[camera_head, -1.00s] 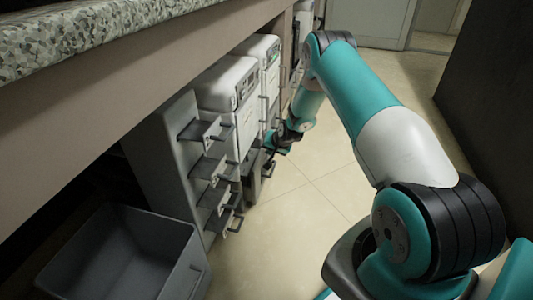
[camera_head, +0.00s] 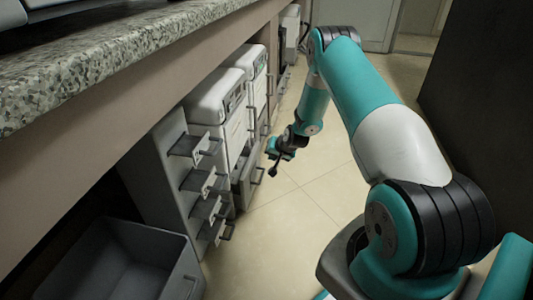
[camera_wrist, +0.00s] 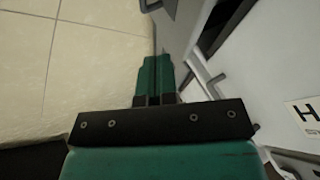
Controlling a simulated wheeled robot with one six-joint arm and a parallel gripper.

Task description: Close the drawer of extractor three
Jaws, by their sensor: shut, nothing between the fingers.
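White extractor units (camera_head: 217,97) stand in a row under the counter; no number is legible to tell which is three. A grey drawer (camera_head: 243,183) at the foot of the nearer white unit sticks out toward the aisle, with a dark handle on its front. My gripper (camera_head: 273,160) is low in the aisle, just right of and beyond this drawer, seemingly apart from it. In the wrist view my gripper (camera_wrist: 157,62) is shut and empty, its fingers together. A white surface with a dark opening and a handle (camera_wrist: 216,82) lies to its right.
A grey rack (camera_head: 160,165) with several small protruding trays and handles stands nearer me. An open grey bin (camera_head: 165,245) is at the lower left. The granite counter (camera_head: 110,45) overhangs the units. The tiled floor (camera_head: 300,215) on the right is clear.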

